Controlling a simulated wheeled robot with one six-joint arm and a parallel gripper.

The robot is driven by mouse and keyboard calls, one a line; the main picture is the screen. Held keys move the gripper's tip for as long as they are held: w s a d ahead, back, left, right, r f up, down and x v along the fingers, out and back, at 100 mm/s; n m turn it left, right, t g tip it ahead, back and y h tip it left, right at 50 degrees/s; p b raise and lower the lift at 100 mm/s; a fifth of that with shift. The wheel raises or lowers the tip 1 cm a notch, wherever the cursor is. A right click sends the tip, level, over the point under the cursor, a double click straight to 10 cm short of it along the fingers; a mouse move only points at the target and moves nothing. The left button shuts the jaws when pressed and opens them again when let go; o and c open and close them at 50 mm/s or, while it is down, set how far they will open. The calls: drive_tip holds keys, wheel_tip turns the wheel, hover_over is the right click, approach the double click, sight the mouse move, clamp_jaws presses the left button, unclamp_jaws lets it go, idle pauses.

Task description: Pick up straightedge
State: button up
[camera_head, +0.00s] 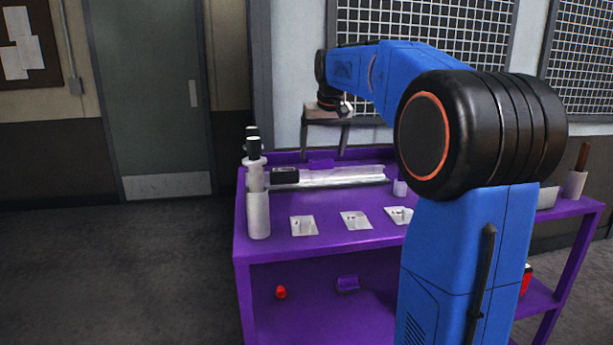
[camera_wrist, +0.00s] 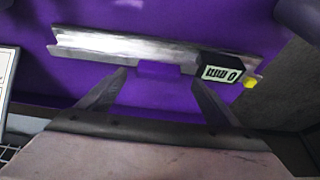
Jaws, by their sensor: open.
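The straightedge (camera_head: 345,177) is a long silver bar lying along the back of the purple cart's top shelf. A black block (camera_head: 285,176) sits at its left end in the head view. In the wrist view the straightedge (camera_wrist: 130,47) runs across the top, and its black block reads "0 mm" at the right. A small purple piece (camera_head: 320,163) is at its far edge, and shows between the fingers in the wrist view (camera_wrist: 160,68). My gripper (camera_head: 322,156) is open and empty above the back of the shelf, fingers pointing down. The wrist view also shows both fingers (camera_wrist: 161,78), apart from the bar.
A white cylinder with dark-topped items (camera_head: 258,213) stands at the shelf's left. Several pale cards (camera_head: 356,220) lie along the front. A small white cup (camera_head: 400,188) is near the bar's right end. The lower shelf holds a red item (camera_head: 281,292) and a purple one (camera_head: 347,284).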

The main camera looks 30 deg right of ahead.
sight(322, 160)
drive_tip(key=shift+x, duration=1.6)
drive_tip(key=shift+d+r, duration=0.1)
drive_tip(key=shift+d, duration=0.05)
clamp_jaws()
drive_tip(key=shift+r, duration=0.1)
wheel_tip(322, 160, up, 18)
